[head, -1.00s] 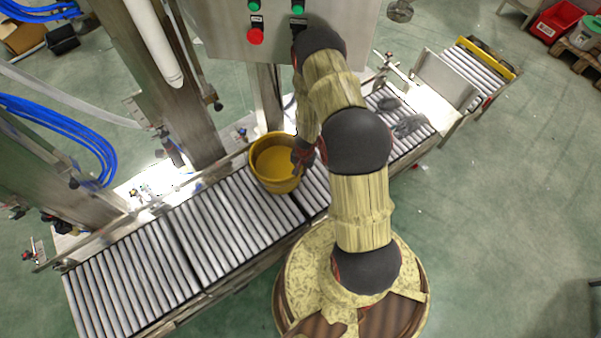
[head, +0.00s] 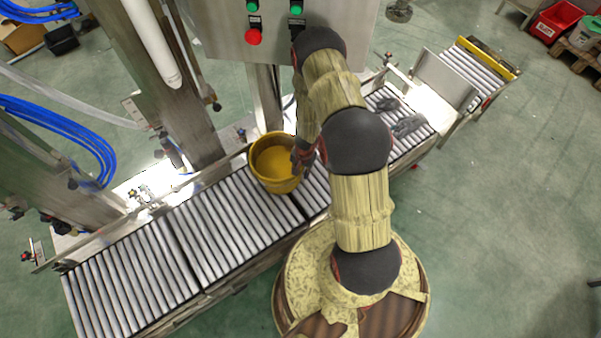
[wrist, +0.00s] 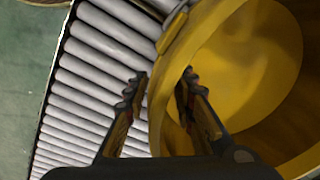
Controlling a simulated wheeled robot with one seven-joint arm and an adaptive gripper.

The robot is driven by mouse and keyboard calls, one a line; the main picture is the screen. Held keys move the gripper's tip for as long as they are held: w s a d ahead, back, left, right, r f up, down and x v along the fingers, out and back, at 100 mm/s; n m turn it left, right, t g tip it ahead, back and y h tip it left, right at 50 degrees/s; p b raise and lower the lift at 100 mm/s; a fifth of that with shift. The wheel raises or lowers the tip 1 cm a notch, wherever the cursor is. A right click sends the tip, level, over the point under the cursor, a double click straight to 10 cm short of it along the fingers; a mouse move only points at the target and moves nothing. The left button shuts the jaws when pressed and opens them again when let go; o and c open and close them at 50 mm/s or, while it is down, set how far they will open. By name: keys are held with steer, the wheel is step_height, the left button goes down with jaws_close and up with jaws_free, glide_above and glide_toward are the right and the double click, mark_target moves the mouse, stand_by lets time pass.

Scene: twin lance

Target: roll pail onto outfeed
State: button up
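The yellow pail (head: 270,180) stands upright on the roller conveyor, near the seam between two roller sections. It is open at the top, with yellow inside. My gripper (head: 303,158) is at the pail's right rim in the head view, partly hidden by my arm. In the wrist view, the fingers of my gripper (wrist: 160,88) are apart, with the pail's wall (wrist: 157,115) between them. One finger is outside the wall and the other is over the inside. Whether either finger touches the wall is unclear.
The roller conveyor (head: 215,228) runs from lower left to upper right. Dark grey items (head: 405,122) lie on its rollers beyond my arm. A separate roller section with a yellow end bar (head: 490,57) is at upper right. A steel post (head: 185,120) stands behind the conveyor.

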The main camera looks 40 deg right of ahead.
steer(key=shift+s+a+f, duration=0.1)
steer(key=shift+s, duration=0.15)
steer(key=shift+w+r, duration=0.15)
steer(key=shift+r, duration=0.3)
steer(key=r, duration=1.1)
steer(key=shift+s+d+r, duration=0.15)
steer(key=shift+s+d, duration=0.15)
steer(key=shift+d, duration=0.05)
steer(key=shift+a, duration=0.1)
